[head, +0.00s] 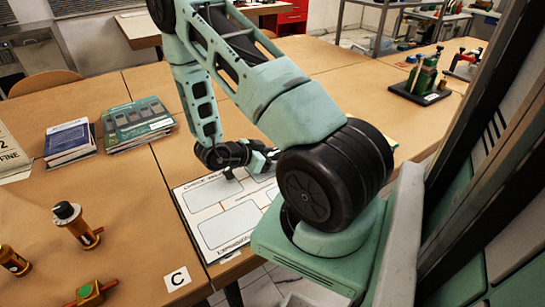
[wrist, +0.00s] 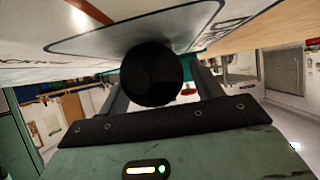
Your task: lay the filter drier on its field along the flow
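My gripper (head: 262,160) is low over the white flow board (head: 215,245), near its far left fields, and points to the right. In the wrist view, a black round end (wrist: 152,75) sits between my two fingers (wrist: 160,95). It may be the filter drier's end, but its body is hidden behind this face. The fingers flank it closely; whether they press on it I cannot tell. The board fills the top of the wrist view (wrist: 240,14), with an outlined field beside the black end. My arm covers the board's right part in the head view.
A brass part with a black cap (head: 78,226), another brass part (head: 12,260) and a green block with copper ends (head: 90,292) lie front left. A "C" card (head: 177,279) lies left of the board. Book stacks (head: 137,124) stand behind. Green bottles (head: 424,76) stand far right.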

